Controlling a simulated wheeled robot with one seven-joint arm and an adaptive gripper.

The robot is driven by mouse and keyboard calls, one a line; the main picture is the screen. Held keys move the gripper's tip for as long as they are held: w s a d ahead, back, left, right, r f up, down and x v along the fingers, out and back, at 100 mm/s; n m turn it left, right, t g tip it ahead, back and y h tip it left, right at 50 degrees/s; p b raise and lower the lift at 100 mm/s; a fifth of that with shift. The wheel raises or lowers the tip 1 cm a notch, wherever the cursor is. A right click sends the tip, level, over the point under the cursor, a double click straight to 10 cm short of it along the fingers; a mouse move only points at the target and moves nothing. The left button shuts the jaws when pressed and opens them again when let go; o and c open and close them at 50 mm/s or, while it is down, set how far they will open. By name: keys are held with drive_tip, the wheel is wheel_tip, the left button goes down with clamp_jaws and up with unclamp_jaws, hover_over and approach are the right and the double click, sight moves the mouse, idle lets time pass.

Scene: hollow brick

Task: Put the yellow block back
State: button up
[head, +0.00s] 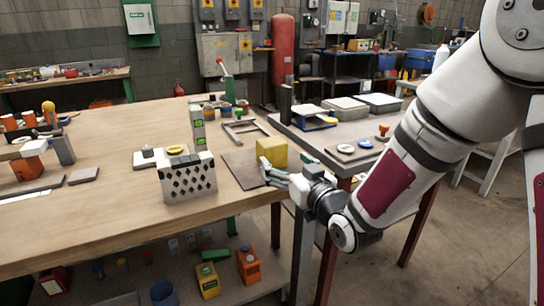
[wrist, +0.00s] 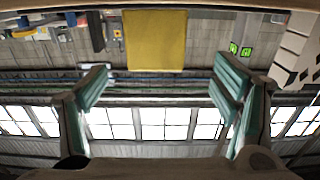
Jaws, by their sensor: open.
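The yellow block (head: 272,152) stands near the right edge of the wooden workbench, on or just behind a dark flat plate (head: 241,172). My gripper (head: 285,168) is in front of it, at the bench edge, with its fingers spread and nothing between them. In the wrist view the yellow block (wrist: 155,40) shows at the top, beyond the open fingertips (wrist: 162,88) and apart from them. A pale brick with dark diamond holes (head: 188,180) stands to the left of the plate.
A grey post with green labels (head: 198,128) stands behind the brick. A yellow disc (head: 175,150) and a grey frame (head: 245,131) lie farther back. A side table (head: 345,128) with trays and small discs is at right. The bench front left is mostly clear.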

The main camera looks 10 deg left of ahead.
sight(274, 143)
drive_tip(key=b+x, duration=0.1)
drive_tip(key=x, duration=0.6)
drive_tip(key=shift+w+d+r, duration=0.1)
drive_tip(key=shift+w, duration=0.2)
drive_tip(key=c, duration=1.5)
drive_tip(key=shift+r, duration=0.1)
drive_tip(key=shift+r, duration=0.4)
wheel_tip(274, 143, up, 3)
drive_tip(key=shift+r+p, duration=0.1)
drive_tip(key=shift+p, duration=0.6)
drive_tip(key=b+v, duration=0.5)
drive_tip(key=v, duration=1)
drive_tip(key=shift+s+d+r+b, duration=0.3)
drive_tip(key=shift+r+b, duration=0.05)
